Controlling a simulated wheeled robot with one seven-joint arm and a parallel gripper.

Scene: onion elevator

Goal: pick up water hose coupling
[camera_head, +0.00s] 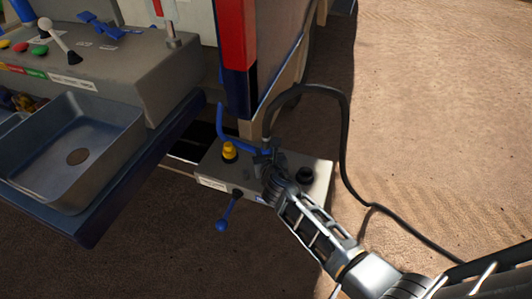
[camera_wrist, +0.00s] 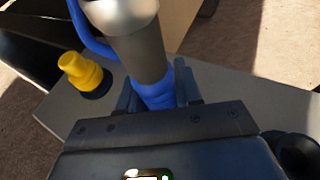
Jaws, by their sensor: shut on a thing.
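A black hose (camera_head: 345,130) rises from the gripper's place, arches over and runs down to the ground at right. I cannot tell whether the coupling still touches the box.
The grey box (camera_head: 212,183) carries a yellow fitting (camera_head: 229,151), a black round fitting (camera_head: 305,175) and a blue-handled lever (camera_head: 228,212). A blue pipe (camera_head: 220,125) runs behind. A metal sink (camera_head: 85,140) and counter stand left. Open ground (camera_head: 440,100) lies right.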

